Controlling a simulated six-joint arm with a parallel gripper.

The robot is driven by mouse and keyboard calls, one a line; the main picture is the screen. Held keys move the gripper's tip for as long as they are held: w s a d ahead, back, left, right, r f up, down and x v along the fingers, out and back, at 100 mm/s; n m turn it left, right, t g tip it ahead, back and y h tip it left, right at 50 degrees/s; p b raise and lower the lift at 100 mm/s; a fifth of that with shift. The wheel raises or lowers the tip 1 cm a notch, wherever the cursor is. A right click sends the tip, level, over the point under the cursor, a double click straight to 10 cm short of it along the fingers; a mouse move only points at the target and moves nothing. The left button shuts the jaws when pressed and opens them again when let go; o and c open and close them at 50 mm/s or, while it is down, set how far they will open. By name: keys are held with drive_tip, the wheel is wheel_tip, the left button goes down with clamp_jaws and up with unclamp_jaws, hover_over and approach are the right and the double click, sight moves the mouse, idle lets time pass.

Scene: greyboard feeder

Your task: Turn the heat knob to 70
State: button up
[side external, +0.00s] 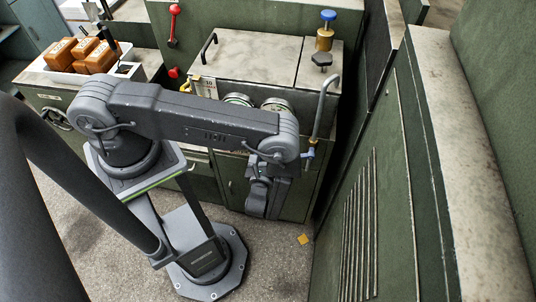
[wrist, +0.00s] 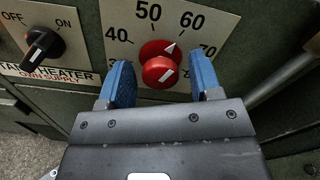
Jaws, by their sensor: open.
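The heat knob (wrist: 160,66) is red with a white pointer line, on a pale dial plate (wrist: 118,20) marked with temperature numbers in the wrist view. Its pointer leans up and right, toward about the 60 mark. The 70 mark lies further right, partly behind the right finger. My gripper (wrist: 157,60) is open, with one blue finger on the left and one on the right of the knob. Gaps show between the fingers and the knob in this view. In the side view my wrist (side external: 268,180) hangs before the green cabinet, and the knob and fingertips are hidden.
A black OFF/ON knob (wrist: 42,46) sits left of the dial, above a heater label (wrist: 45,76). A grey pipe (side external: 323,105) runs down beside the cabinet on the right. Orange boxes (side external: 80,54) stand in a tray at the left. Round gauges (side external: 277,104) sit behind my arm.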

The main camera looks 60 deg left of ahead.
drive_tip(key=shift+w+a, duration=0.15)
drive_tip(key=shift+w, duration=0.05)
drive_tip(key=c, duration=0.9)
drive_tip(key=shift+c, duration=0.2)
drive_tip(key=m, duration=0.4)
drive_tip(key=shift+m, duration=2.3)
